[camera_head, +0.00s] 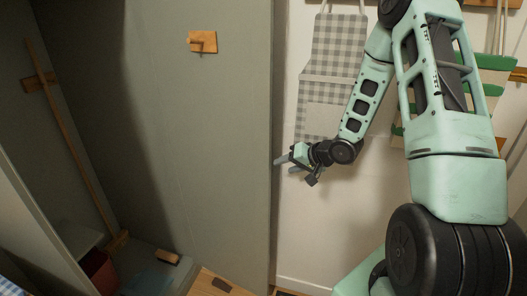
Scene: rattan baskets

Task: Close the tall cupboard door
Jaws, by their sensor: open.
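The tall cupboard door (215,150) appears as a large grey-green panel standing open in the middle left, its free edge running upright near the picture's centre. A wooden block with a peg (202,42) is fixed high on the face I see. My gripper (284,166) is at the right of that edge, fingers pointing left. The fingers are open and nothing shows between them. One fingertip overlaps the edge in the picture; I cannot tell whether it touches. The hinge side is not clear in the shadow.
A long wooden bar (72,155) leans across the shadowed left side. A checked apron (335,75) hangs on the white wall (320,215) behind my arm. Green-edged items (488,92) hang at right.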

